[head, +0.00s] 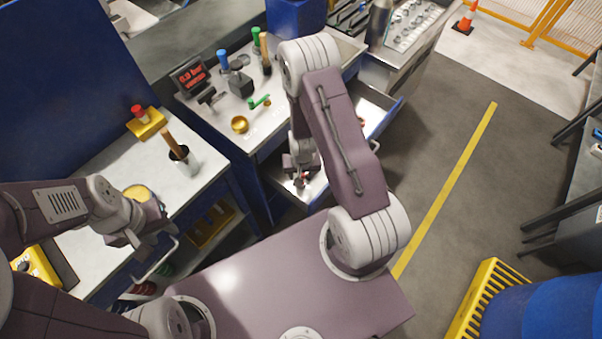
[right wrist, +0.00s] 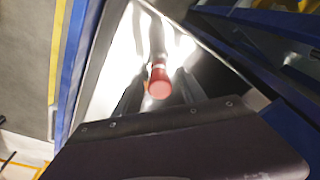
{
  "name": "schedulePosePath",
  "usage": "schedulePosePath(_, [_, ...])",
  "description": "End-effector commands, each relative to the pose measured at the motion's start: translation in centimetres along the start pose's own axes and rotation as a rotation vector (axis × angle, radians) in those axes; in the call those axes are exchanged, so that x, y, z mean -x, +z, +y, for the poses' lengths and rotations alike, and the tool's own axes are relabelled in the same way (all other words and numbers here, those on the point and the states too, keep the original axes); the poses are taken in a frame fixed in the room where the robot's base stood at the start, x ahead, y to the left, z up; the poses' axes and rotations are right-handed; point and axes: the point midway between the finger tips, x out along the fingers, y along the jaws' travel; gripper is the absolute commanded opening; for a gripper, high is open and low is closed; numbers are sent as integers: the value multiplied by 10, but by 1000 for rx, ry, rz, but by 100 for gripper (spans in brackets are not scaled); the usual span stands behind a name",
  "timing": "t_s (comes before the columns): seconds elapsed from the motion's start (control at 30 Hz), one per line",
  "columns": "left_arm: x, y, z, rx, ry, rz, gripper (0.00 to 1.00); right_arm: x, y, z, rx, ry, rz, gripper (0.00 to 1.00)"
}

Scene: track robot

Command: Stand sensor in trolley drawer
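The red-capped sensor (right wrist: 158,80) stands between the dark fingers of my right gripper (right wrist: 160,82) in the right wrist view, its cap toward the camera and its stem running away. I cannot tell whether the fingers touch it. In the head view my right gripper (head: 300,178) is low in the open trolley drawer (head: 290,192), beside a small red spot. The drawer's pale floor also shows in the right wrist view (right wrist: 105,65). My left gripper (head: 148,228) hangs at the front edge of the left bench; its fingers are too unclear to read.
A yellow block (head: 146,124) with a red-topped piece and a cup (head: 184,162) stand on the left bench. The trolley top holds a brass bowl (head: 239,124), a dark display (head: 190,76) and several upright tools. Another open drawer (head: 372,108) is to the right. The floor there is clear.

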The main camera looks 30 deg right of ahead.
Motion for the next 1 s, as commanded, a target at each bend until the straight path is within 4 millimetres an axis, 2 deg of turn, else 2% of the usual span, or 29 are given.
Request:
schedulePosePath(0.17, [0, 0, 0, 0, 0, 0, 36, 0, 0, 0, 0, 0, 0, 48])
schedulePosePath(0.27, [7, -1, 0, 0, 0, 0, 36, 8, -1, 0, 0, 0, 0, 48])
schedulePosePath(0.33, [17, -2, 0, 0, 0, 0, 36, 21, -3, 0, -1, 0, 1, 48])
schedulePosePath(0.37, [14, -2, 0, 0, 0, 0, 36, 23, -3, 0, -1, 0, 2, 48])
schedulePosePath(0.53, [27, -3, 0, 0, 0, 0, 36, 68, -3, 0, 0, -1, 3, 48])
schedulePosePath(0.7, [52, -5, 1, 0, 0, 0, 36, 112, -3, 0, 0, -1, 1, 48])
schedulePosePath(0.83, [63, -6, 1, 0, 0, 0, 36, 129, -3, 0, -1, 0, 1, 48])
schedulePosePath(1.0, [64, -7, 1, 0, 0, 0, 36, 133, -2, 0, 0, 0, 0, 48])
